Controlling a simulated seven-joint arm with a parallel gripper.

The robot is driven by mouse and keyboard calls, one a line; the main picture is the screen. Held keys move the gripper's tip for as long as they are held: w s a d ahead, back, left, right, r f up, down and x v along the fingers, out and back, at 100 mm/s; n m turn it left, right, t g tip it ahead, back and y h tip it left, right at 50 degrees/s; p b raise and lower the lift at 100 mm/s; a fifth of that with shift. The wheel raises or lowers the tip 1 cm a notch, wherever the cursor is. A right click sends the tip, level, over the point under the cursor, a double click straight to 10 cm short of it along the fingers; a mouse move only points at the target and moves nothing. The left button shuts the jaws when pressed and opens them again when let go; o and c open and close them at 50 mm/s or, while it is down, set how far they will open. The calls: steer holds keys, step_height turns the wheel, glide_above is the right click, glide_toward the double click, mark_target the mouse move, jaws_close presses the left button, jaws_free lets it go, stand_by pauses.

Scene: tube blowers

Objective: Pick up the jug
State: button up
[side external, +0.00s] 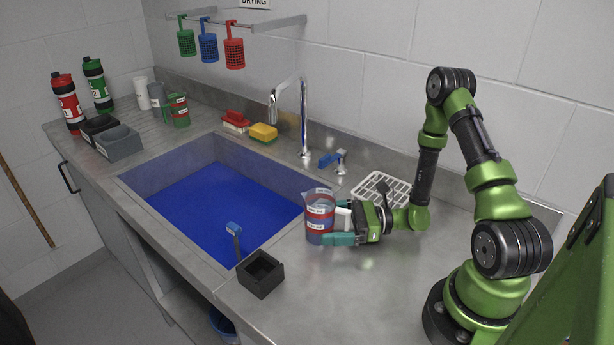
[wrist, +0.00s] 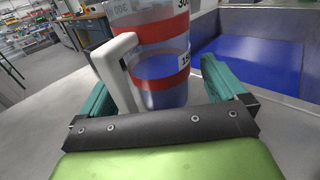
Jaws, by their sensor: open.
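The jug (side external: 319,213) is clear with red bands and white labels, and its lower part looks blue. It stands upright on the steel counter just right of the sink. In the wrist view the jug (wrist: 160,62) fills the top middle, with its white handle (wrist: 117,65) towards me on the left. My gripper (side external: 335,226) is open, with its teal fingers at the jug. In the wrist view the open gripper (wrist: 158,85) has one finger on each side of the jug and handle. I cannot tell whether the fingers touch it.
The sink (side external: 225,215) with a blue bottom lies left of the jug. A black square holder (side external: 261,276) with a blue-headed brush stands at the counter's front. A white rack (side external: 381,190) and the tap (side external: 303,120) are behind. The counter front right of the jug is clear.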

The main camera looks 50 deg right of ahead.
steer(key=shift+w+a, duration=0.15)
steer(key=c, duration=1.3)
steer(key=shift+r, duration=0.1)
